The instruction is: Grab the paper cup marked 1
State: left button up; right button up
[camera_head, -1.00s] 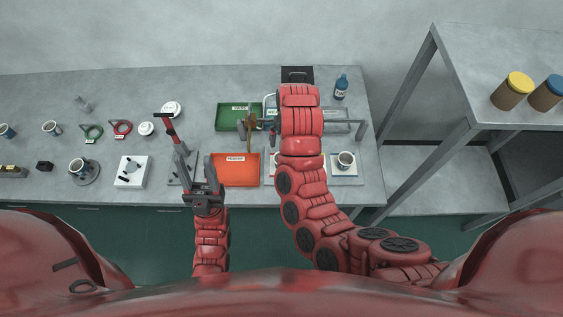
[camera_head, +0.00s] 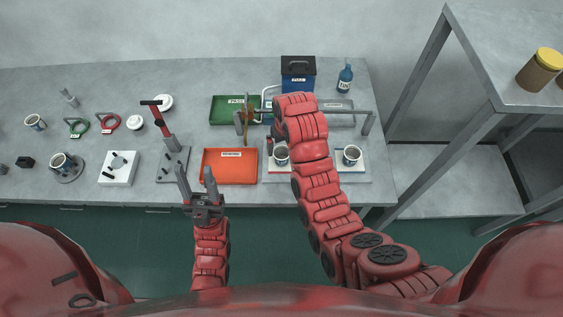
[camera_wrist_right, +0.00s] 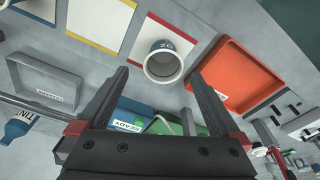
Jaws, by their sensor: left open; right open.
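A paper cup (camera_head: 281,155) stands near the orange tray, at the left end of the row of mats; the right wrist view also shows this cup (camera_wrist_right: 163,64) with a mark I cannot read. My right gripper (camera_wrist_right: 158,77) is open, its fingertips on either side of the cup's near edge in that view; I see no grip on it. In the head view my right arm mostly hides that gripper. Another cup (camera_head: 351,155) stands on the right mat. My left gripper (camera_head: 195,177) is open and empty near the table's front edge.
The orange tray (camera_head: 229,168) and green tray (camera_head: 222,103) lie left of the right arm. A grey rail frame (camera_head: 369,122) stands at the right. A blue box (camera_head: 298,78) and blue bottle (camera_head: 345,77) are behind. A lever press (camera_head: 172,165) stands near my left gripper.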

aim_at(282, 152)
jog(key=shift+a+f+p, duration=0.1)
jog(key=shift+f+p, duration=0.4)
jog(key=shift+f, duration=0.05)
jog(key=f, duration=0.1)
jog(key=p, duration=0.1)
jog(key=f+p, duration=0.1)
jog(key=shift+w+a+f, duration=0.15)
jog(key=shift+a+f, duration=0.1)
jog(key=shift+f, duration=0.1)
jog(key=shift+w+f, duration=0.15)
jog(key=shift+f, duration=0.55)
jog(key=c, duration=1.4)
jog(key=shift+r, duration=0.1)
